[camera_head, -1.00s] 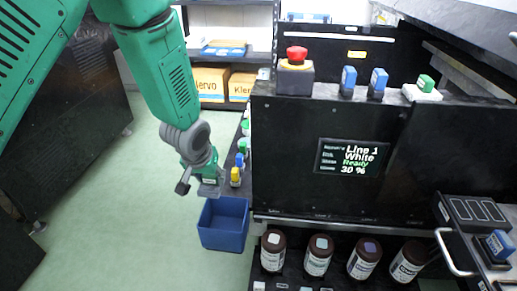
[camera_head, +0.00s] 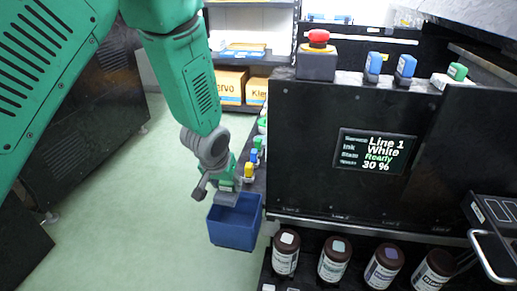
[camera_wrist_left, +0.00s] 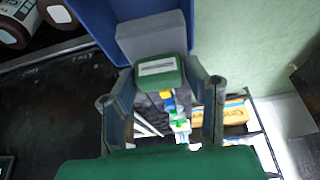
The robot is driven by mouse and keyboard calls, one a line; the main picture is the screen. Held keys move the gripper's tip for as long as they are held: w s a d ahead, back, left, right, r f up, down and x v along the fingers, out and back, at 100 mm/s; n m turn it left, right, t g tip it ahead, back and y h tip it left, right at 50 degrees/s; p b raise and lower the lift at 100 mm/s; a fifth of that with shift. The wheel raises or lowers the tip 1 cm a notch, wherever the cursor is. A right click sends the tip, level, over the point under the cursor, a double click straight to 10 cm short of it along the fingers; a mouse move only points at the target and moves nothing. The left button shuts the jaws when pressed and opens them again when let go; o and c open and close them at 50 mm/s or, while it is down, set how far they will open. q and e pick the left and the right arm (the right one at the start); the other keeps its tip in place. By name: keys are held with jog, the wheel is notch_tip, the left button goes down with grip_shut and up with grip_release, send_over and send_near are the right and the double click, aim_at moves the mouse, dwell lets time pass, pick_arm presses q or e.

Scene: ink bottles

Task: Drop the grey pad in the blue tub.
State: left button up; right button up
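My left gripper (camera_head: 226,184) is shut on the grey pad (camera_head: 226,198), which has a green top with a white label. The pad hangs at the blue tub (camera_head: 233,235), overlapping the left part of its opening in the head view. In the left wrist view, the grey pad (camera_wrist_left: 152,38) and its green top sit between the fingers of the gripper (camera_wrist_left: 161,78), with the blue tub (camera_wrist_left: 93,22) behind. I cannot tell whether the pad touches the tub. The tub's inside is partly hidden. My right gripper is not in view.
A black cabinet with a display (camera_head: 374,152) stands right of the tub. Brown bottles (camera_head: 334,260) stand on a low shelf at lower right. A yellow item (camera_head: 249,170) and others line the shelf beside the gripper. Green floor (camera_head: 120,215) is clear at left.

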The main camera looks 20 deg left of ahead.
pick_arm(q)
jog(key=shift+o, duration=1.2)
jog(key=shift+r, duration=0.15)
jog(key=v, duration=1.1)
jog(key=shift+s+r, duration=0.25)
jog(key=shift+d, duration=0.1)
